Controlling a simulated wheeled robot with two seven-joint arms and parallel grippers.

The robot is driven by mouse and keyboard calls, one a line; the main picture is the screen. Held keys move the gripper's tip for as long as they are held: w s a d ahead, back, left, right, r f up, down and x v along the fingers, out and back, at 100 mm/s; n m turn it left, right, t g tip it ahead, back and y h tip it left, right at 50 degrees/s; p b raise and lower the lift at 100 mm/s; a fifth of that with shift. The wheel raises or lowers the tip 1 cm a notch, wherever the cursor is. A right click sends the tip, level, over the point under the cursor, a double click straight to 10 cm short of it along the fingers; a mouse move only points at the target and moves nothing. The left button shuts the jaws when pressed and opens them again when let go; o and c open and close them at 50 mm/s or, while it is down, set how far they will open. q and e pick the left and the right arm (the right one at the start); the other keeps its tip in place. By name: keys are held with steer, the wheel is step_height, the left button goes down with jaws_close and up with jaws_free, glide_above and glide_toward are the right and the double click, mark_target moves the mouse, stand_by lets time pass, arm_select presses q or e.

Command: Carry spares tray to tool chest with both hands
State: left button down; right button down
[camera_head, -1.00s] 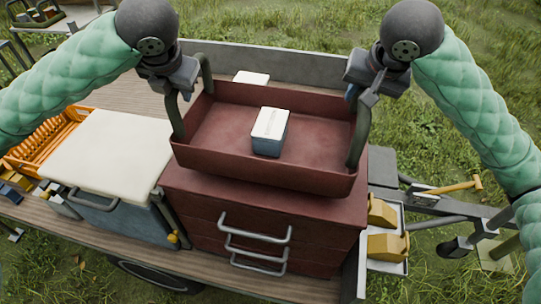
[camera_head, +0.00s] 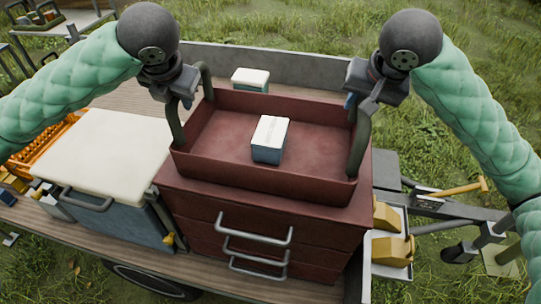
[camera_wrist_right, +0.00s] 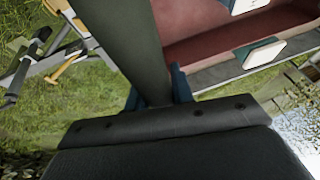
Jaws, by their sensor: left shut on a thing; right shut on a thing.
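The dark red spares tray (camera_head: 222,135) is at or just above the top of the red tool chest (camera_head: 200,208); I cannot tell whether it touches. A small blue box with a white lid (camera_head: 268,140) lies inside the tray. My left gripper (camera_head: 188,98) is shut on the tray's left handle (camera_head: 206,82). My right gripper (camera_head: 352,100) is shut on the right handle (camera_head: 357,145). In the right wrist view the dark handle (camera_wrist_right: 125,40) stands between the blue fingertips (camera_wrist_right: 160,88), and part of the tray (camera_wrist_right: 190,20) shows beyond.
A blue cooler with a white lid (camera_head: 100,150) stands left of the chest, near an orange crate (camera_head: 45,145). Another small white-lidded box (camera_head: 250,78) stands behind the tray. Yellow wedges (camera_head: 393,247) sit at the right on the trailer. Grass surrounds the trailer.

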arm_select(q)
steer(key=shift+f, duration=0.3)
arm_select(e)
steer(key=shift+f, duration=0.25)
arm_select(q)
steer(key=c, duration=1.2)
jaws_free()
steer(key=shift+r, duration=0.1)
arm_select(e)
steer(key=c, duration=1.2)
jaws_free()
arm_select(q)
steer(key=shift+r, duration=0.1)
arm_select(e)
steer(key=shift+r, duration=0.1)
arm_select(q)
steer(key=v, duration=1.1)
steer(key=shift+s+r, duration=0.2)
steer(key=shift+r, duration=0.1)
arm_select(e)
steer(key=v, duration=1.2)
arm_select(q)
steer(key=shift+r, duration=0.1)
